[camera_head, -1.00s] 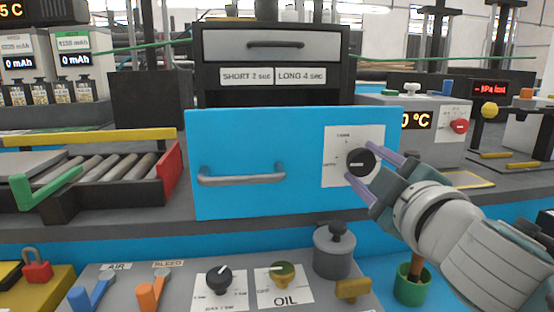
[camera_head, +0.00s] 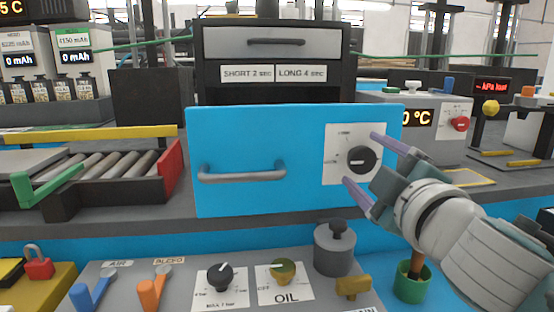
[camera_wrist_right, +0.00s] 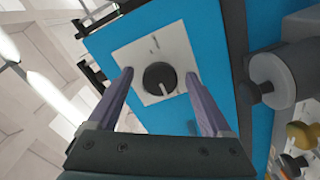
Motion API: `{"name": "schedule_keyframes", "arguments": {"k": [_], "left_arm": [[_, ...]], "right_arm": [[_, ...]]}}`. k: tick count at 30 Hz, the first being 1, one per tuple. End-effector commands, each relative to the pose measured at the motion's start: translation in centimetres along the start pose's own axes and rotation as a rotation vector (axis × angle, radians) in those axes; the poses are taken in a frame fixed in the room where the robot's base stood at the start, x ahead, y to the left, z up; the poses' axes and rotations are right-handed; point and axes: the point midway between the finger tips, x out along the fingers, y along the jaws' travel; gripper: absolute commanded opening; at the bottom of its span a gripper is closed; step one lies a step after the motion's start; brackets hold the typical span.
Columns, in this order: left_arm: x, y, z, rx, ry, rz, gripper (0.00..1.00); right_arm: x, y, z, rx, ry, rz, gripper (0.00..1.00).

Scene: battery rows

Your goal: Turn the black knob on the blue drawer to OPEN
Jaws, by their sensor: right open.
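The black knob (camera_head: 361,159) sits on a white label plate (camera_head: 342,143) at the right side of the blue drawer front (camera_head: 260,140). A pale pointer mark shows on the knob; in the head view it lies roughly sideways, and the plate's small lettering is not readable. My right gripper (camera_head: 361,160) is open, with one purple finger above and one below the knob, both apart from it. In the right wrist view the knob (camera_wrist_right: 159,78) shows between the two spread fingers (camera_wrist_right: 160,74), with a gap on each side. My left gripper is not in view.
The drawer has a grey bar handle (camera_head: 242,174). Below is a grey panel with AIR and BLEED levers, a black dial (camera_head: 219,277), an OIL knob (camera_head: 283,269) and a grey lidded pot (camera_head: 335,250). A green cup (camera_head: 411,283) stands under my right arm.

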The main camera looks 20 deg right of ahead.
Motion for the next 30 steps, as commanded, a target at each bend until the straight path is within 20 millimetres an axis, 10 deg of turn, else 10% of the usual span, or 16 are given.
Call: {"name": "schedule_keyframes", "arguments": {"k": [8,30], "left_arm": [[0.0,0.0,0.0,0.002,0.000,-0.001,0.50],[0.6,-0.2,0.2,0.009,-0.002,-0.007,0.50]], "right_arm": [[-0.6,-0.1,0.0,0.002,0.000,-0.002,0.83],[-10.0,0.0,0.0,0.000,-0.001,0.000,0.83]]}}
